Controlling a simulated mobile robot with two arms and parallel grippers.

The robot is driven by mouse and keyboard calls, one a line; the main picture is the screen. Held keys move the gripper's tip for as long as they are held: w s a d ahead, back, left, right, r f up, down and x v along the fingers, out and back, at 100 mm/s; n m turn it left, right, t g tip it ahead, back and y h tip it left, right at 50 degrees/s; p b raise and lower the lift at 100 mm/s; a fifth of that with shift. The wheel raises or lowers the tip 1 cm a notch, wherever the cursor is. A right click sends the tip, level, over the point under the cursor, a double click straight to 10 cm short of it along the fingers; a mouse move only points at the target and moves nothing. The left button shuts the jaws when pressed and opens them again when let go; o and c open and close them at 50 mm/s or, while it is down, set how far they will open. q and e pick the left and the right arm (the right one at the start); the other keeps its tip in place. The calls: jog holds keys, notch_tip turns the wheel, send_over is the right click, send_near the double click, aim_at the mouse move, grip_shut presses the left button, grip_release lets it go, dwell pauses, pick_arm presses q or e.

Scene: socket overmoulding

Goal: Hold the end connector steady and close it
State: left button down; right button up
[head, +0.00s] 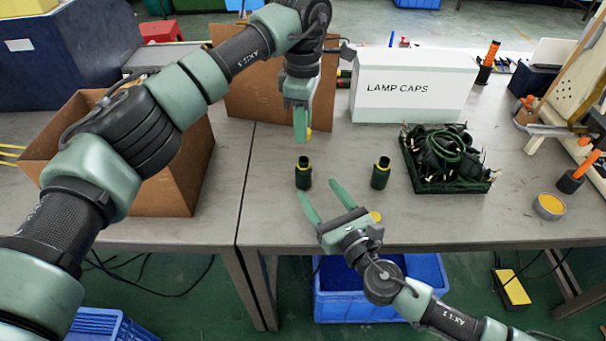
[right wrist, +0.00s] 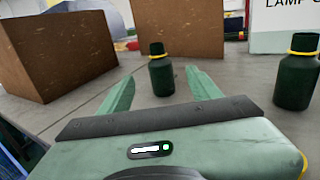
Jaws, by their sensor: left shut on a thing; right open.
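Two dark green, bottle-shaped connectors with yellow rings stand upright on the table: one at the left (head: 304,174) and one at the right (head: 381,174). The right wrist view shows the left one (right wrist: 161,70) beyond and between my open fingertips, and the right one (right wrist: 296,72) at the right edge. My left gripper (head: 302,137) points down above the left connector in the head view, apart from it. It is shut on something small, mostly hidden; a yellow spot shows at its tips. My right gripper (head: 320,200) is open and empty, in front of the connectors; its fingers also show in the right wrist view (right wrist: 160,88).
A white LAMP CAPS box (head: 413,88) stands behind. A dark green tray (head: 455,187) of tangled cables lies right of the connectors. Cardboard boxes stand at left (head: 185,180) and behind my left gripper (head: 245,100). A yellow-topped tin (head: 549,206) is at right.

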aim_at(303, 171)
jog(key=x, duration=1.2)
grip_shut()
